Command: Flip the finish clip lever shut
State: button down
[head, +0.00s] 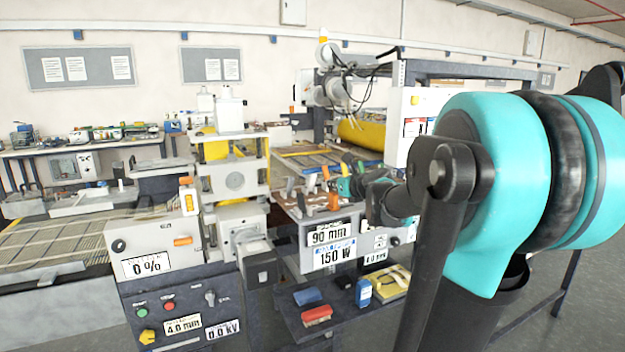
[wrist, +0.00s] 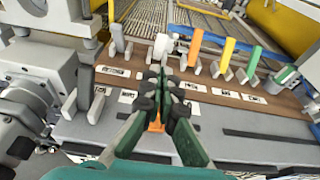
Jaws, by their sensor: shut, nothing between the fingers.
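A row of upright lever clips stands on a brown strip (wrist: 215,98) in the wrist view. The small labels are too blurred to read, so I cannot tell which is the finish clip. My gripper (wrist: 166,88) is shut and empty in front of the white lever. An orange piece (wrist: 155,124) shows low behind the fingers, partly hidden. In the head view, my arm partly hides the clip row.
A grey post and housing (wrist: 40,70) stand close at the left of the wrist view. A yellow roller (head: 360,134) lies behind the clip bench. A lower shelf (head: 340,322) holds a red block (head: 317,315) and a blue bottle (head: 363,292).

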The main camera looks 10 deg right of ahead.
aim_at(314, 180)
jog(key=shift+w, duration=0.25)
jog(key=shift+w+a, duration=0.1)
jog(key=shift+w, duration=0.1)
jog(key=shift+x, duration=4.8)
jog(key=shift+r, duration=0.1)
